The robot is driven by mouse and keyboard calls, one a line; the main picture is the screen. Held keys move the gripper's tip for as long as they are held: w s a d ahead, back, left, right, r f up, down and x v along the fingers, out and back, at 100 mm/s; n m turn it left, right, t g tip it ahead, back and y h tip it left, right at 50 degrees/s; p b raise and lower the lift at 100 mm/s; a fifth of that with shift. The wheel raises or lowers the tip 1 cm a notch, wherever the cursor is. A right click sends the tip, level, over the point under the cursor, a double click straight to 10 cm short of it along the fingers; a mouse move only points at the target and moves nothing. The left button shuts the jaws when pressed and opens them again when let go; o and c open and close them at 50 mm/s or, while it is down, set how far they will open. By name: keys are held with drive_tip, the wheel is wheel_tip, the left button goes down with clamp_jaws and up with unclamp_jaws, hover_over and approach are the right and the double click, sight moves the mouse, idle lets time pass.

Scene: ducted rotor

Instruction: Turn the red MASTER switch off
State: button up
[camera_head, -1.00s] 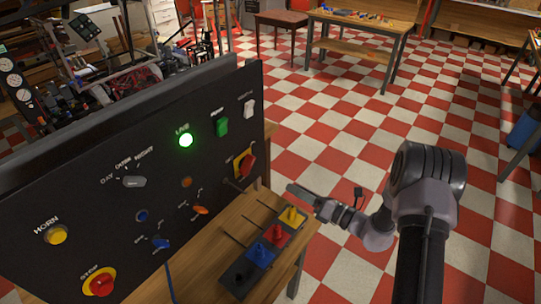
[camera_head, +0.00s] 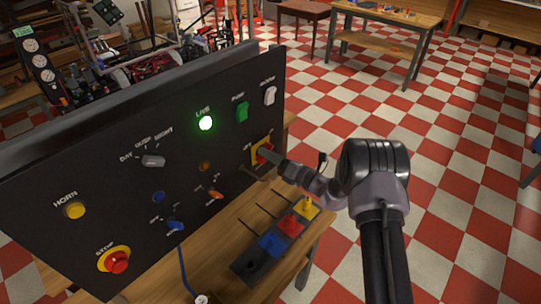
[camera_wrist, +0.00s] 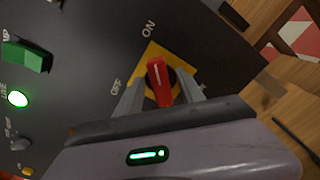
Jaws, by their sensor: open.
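The red MASTER switch (camera_wrist: 159,82) sits on a yellow plate (camera_wrist: 149,57) on the black panel, with ON and OFF lettering beside it in the wrist view. Its red handle lies between the two fingers of my gripper (camera_wrist: 160,90), which are open, one on each side. I cannot tell whether either finger touches it. In the head view my gripper (camera_head: 268,156) is at the panel's right part, in front of the yellow plate (camera_head: 256,158), and partly hides the switch. The green LIVE lamp (camera_head: 205,123) is lit.
A red stop button (camera_head: 116,262) is at lower left. Coloured blocks with a yellow piece (camera_head: 308,205) stand on the wooden bench below.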

clamp_jaws()
drive_tip(key=shift+f+n, duration=0.1)
drive_tip(key=shift+n, duration=0.2)
drive_tip(key=n+b, duration=0.5)
drive_tip(key=b, duration=0.1)
drive_tip(key=n+b, duration=1.2)
drive_tip(key=b, duration=0.1)
drive_tip(key=shift+s+a, duration=0.2)
drive_tip(key=shift+s, duration=0.15)
drive_tip(key=shift+n, duration=0.3)
unclamp_jaws()
